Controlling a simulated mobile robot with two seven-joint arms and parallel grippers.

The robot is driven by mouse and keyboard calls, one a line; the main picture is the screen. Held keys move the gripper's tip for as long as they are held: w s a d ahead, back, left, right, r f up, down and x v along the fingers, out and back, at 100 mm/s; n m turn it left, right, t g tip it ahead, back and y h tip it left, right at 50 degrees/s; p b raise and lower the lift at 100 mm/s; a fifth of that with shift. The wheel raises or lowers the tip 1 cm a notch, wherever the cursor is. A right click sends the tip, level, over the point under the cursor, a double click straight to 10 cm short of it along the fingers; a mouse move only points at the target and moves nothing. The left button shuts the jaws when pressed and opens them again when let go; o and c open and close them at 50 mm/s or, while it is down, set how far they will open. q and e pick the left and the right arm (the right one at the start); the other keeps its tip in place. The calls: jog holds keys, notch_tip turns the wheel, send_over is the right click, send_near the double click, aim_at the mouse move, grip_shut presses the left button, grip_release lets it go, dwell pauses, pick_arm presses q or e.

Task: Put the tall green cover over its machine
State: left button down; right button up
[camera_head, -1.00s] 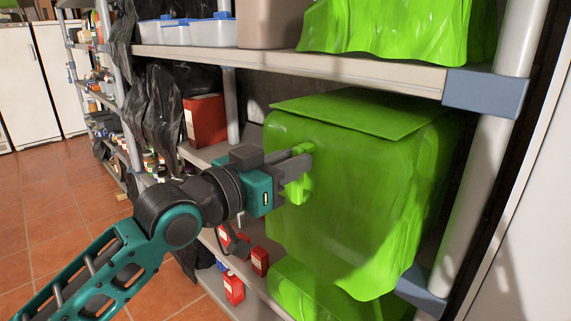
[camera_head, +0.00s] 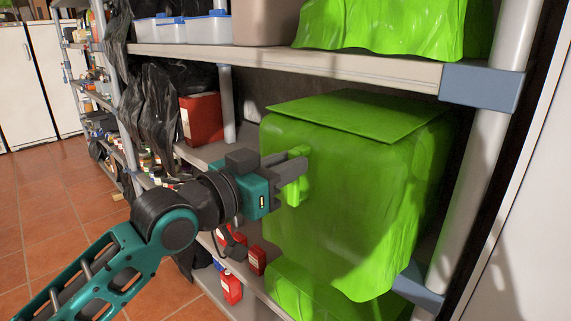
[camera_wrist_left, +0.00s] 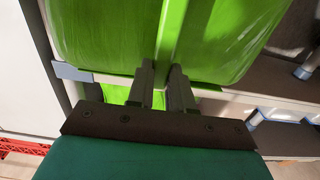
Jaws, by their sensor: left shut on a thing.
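The tall green cover (camera_head: 350,190) is a boxy, draped shape on the middle shelf in the head view, with a flat top flap and its lower edge hanging past the shelf front. My left gripper (camera_head: 296,172) is shut on a small green tab on the cover's front face. In the left wrist view the fingers (camera_wrist_left: 162,88) close on a green ridge of the cover (camera_wrist_left: 110,40). Any machine under the cover is hidden. My right gripper is not in view.
Other green covers lie on the shelf above (camera_head: 380,25) and on the shelf below (camera_head: 320,295). A grey shelf post (camera_head: 480,160) stands close at the right. A red box (camera_head: 201,118) and black plastic sheeting (camera_head: 160,110) are at the left. The tiled floor (camera_head: 40,215) is clear.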

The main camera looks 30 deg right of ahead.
aim_at(316, 153)
pick_arm(q)
jog(key=shift+d, duration=0.1)
jog(key=shift+b+x, duration=1.2)
jog(key=shift+x, duration=2.25)
jog(key=b+x, duration=0.4)
jog(key=x, duration=0.1)
jog(key=c, duration=1.1)
grip_release()
jog(key=shift+o, duration=0.8)
